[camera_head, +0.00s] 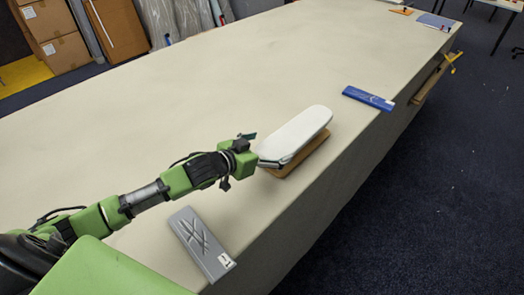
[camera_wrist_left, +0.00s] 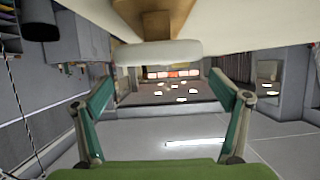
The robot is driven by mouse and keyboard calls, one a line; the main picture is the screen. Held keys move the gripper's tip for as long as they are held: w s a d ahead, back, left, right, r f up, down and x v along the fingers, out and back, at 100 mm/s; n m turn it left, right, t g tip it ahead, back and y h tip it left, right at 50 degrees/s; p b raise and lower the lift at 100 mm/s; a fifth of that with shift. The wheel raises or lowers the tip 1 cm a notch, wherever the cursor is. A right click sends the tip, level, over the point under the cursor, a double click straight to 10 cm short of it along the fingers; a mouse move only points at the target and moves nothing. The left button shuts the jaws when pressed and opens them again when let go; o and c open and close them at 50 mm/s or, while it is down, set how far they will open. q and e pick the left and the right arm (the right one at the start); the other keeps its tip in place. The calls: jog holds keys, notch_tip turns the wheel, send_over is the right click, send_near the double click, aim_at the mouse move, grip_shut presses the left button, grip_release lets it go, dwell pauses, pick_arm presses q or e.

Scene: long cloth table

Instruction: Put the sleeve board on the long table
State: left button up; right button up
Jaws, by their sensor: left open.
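The sleeve board (camera_head: 297,135) has a white padded top over a brown wooden base (camera_head: 300,158). It stands upright on the long table (camera_head: 200,110), close to the table's right edge. The wrist view is upside down: the white pad (camera_wrist_left: 160,53) and the wooden support (camera_wrist_left: 150,20) show at its top, under the table surface. My left gripper (camera_head: 256,152) is at the near end of the board. Its two fingers (camera_wrist_left: 162,95) are spread wide with nothing held between them. Whether a finger touches the board cannot be told. My right gripper is not in view.
A grey flat case (camera_head: 202,244) lies on the table nearer me, and a blue case (camera_head: 368,98) lies past the board at the edge. Small items, one orange (camera_head: 402,11), lie at the far end. The middle and left of the table are clear.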

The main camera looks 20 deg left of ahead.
pick_arm(q)
jog(key=v, duration=0.3)
jog(key=shift+s+a+r, duration=0.1)
jog(key=shift+s+r, duration=0.05)
jog(key=shift+s, duration=0.1)
